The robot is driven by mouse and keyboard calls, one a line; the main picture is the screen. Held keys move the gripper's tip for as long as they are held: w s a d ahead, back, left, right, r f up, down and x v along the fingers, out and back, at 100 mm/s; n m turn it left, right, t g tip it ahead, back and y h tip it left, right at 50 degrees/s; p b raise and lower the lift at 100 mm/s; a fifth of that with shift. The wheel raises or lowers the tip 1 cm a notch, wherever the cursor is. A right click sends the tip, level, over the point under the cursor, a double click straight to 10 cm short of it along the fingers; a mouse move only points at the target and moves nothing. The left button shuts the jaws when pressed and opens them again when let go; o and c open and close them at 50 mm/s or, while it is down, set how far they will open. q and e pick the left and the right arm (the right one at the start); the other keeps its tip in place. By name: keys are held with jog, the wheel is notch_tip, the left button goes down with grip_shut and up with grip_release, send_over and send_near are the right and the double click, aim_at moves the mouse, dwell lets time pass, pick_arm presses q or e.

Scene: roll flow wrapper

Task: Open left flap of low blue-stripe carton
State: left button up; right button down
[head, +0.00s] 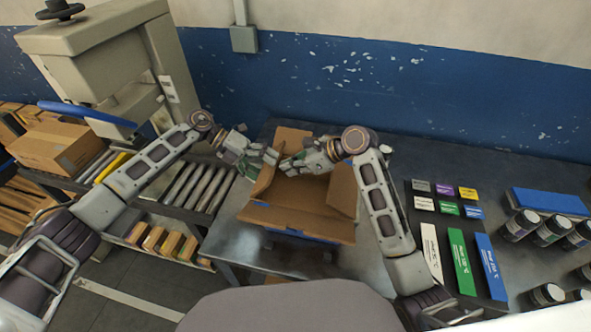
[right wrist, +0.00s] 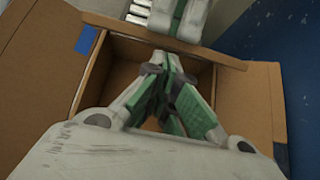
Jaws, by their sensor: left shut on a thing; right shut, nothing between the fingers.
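The low carton (head: 300,238) is brown with a blue stripe and stands on the dark table, its inside visible from above. Its left flap (head: 264,180) stands raised; the front flap (head: 295,220) and right flap (head: 343,192) lean outward. My left gripper (head: 268,156) is shut at the upper edge of the left flap. In the right wrist view the left gripper (right wrist: 187,22) meets that flap (right wrist: 180,50) at the top. My right gripper (head: 290,168) is shut and empty over the carton opening; it also shows in the right wrist view (right wrist: 170,65).
A roller conveyor (head: 200,185) and a beige machine (head: 105,55) stand on the left. Small coloured boxes (head: 445,205), long boxes (head: 461,262) and dark jars (head: 550,230) occupy the table's right. A blue wall is behind.

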dwell(0.3)
pick_arm(q)
jog(key=shift+d, duration=0.2)
pick_arm(e)
jog(key=shift+w+a+r, duration=0.1)
jog(key=shift+a+r, duration=0.55)
jog(key=shift+r, duration=0.1)
pick_arm(q)
jog(key=o, duration=1)
jog(key=shift+o, duration=0.9)
jog(key=shift+a, duration=0.2)
pick_arm(e)
jog(key=shift+w+a, duration=0.1)
jog(key=shift+a, duration=0.05)
jog(key=shift+f, duration=0.1)
pick_arm(q)
jog(key=shift+w+a+r, duration=0.2)
jog(key=shift+a+r, duration=0.1)
jog(key=shift+a, duration=0.1)
jog(key=v, duration=1.1)
pick_arm(e)
jog(key=shift+d+f, duration=0.15)
jog(key=shift+d, duration=0.1)
pick_arm(q)
jog(key=shift+f, duration=0.15)
